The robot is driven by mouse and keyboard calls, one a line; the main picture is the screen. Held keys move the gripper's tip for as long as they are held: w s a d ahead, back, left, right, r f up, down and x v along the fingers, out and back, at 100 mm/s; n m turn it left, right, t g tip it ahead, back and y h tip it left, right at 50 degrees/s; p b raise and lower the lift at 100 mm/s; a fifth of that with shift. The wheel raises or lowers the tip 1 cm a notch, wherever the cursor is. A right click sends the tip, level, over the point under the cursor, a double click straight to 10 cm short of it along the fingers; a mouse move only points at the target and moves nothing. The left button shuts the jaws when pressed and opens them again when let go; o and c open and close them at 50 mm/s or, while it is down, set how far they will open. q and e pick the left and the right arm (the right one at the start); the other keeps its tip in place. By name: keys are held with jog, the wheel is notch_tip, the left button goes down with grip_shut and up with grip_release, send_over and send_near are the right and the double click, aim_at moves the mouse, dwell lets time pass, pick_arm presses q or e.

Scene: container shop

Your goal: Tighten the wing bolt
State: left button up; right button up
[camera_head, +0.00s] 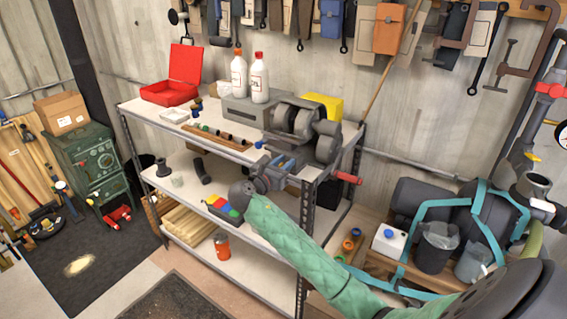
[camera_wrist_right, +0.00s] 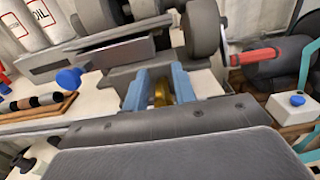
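The brass-coloured wing bolt (camera_wrist_right: 160,93) shows between the two blue fingers of my right gripper (camera_wrist_right: 161,88) in the right wrist view. It belongs to the grey machine with round wheels (camera_wrist_right: 203,28) and sits low at its front. The fingers stand to either side of it with some gap visible, so they look open around it; contact is unclear. In the head view my right gripper (camera_head: 284,165) is at the front of the machine (camera_head: 302,125), at the shelf's right end. The bolt cannot be made out there. My left gripper is not in view.
The machine stands on the metal shelf's top (camera_head: 235,153). A red handle (camera_head: 347,177) juts from its right. White bottles (camera_head: 259,78), a red case (camera_head: 175,78) and a wooden tray (camera_head: 215,137) stand left of it. Tanks and a bucket (camera_head: 436,250) are at right.

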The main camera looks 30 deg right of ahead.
grip_shut()
